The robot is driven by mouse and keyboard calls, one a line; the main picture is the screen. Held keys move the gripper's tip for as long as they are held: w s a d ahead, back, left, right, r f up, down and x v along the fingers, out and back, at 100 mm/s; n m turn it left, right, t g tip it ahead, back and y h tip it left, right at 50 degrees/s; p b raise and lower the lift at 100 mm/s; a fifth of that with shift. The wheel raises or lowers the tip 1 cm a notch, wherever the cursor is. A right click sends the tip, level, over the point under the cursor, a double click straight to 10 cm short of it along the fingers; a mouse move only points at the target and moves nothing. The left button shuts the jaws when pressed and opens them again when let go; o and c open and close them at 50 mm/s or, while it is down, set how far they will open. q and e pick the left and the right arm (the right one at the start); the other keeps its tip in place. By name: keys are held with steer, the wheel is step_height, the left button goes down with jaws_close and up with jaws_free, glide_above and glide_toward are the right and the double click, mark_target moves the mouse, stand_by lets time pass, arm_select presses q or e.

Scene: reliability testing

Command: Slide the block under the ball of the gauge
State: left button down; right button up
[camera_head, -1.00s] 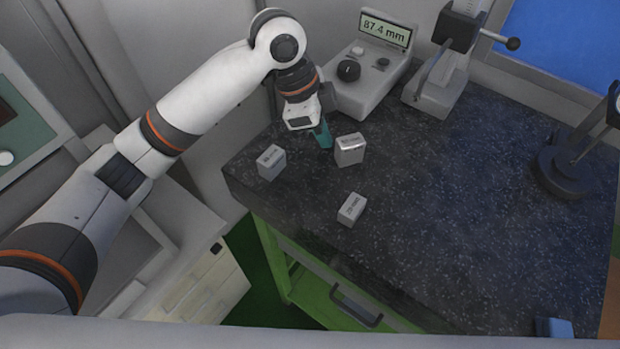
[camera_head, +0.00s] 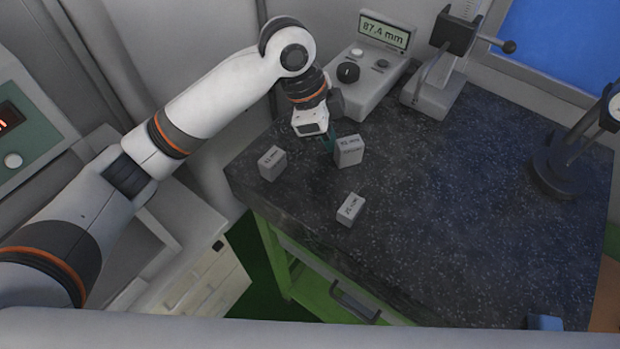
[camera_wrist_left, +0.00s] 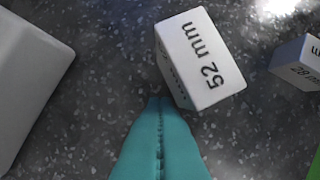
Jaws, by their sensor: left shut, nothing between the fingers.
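A light grey block marked 52 mm (camera_wrist_left: 205,62) lies just beyond my left fingertips in the left wrist view. In the head view this block (camera_head: 349,151) stands on the dark granite table. My left gripper (camera_head: 328,143) is low at its left side; its teal fingers (camera_wrist_left: 160,105) are shut and empty. I cannot tell whether they touch the block. The gauge (camera_head: 440,85) stands at the back, with a black carriage on a column; its ball cannot be made out. Its readout box (camera_head: 368,80) shows 87.4 mm. My right gripper is not in view.
Two other grey blocks stand on the table, one at the left (camera_head: 272,163) and one nearer the front edge (camera_head: 351,208). A dark dial stand (camera_head: 560,170) is at the right. A small blue item (camera_head: 545,322) is at the front right. The table's middle is clear.

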mark_target(355, 143)
arm_select(q)
steer(key=shift+s+d+p, duration=0.45)
steer(key=shift+s+d, duration=0.1)
steer(key=shift+d, duration=0.3)
steer(key=shift+s+d+p, duration=0.45)
steer(key=shift+s+d, duration=0.15)
steer(key=shift+d, duration=0.25)
steer(key=shift+s+d+p, duration=0.45)
steer(key=shift+s+d, duration=0.1)
steer(key=shift+d, duration=0.3)
steer(key=p+v, duration=0.2)
steer(key=w+p+v, duration=0.1)
steer(key=p+v, duration=0.1)
steer(key=shift+a+r+p, duration=0.15)
steer(key=shift+r+p, duration=0.05)
steer(key=shift+p, duration=0.2)
steer(key=shift+f, duration=0.1)
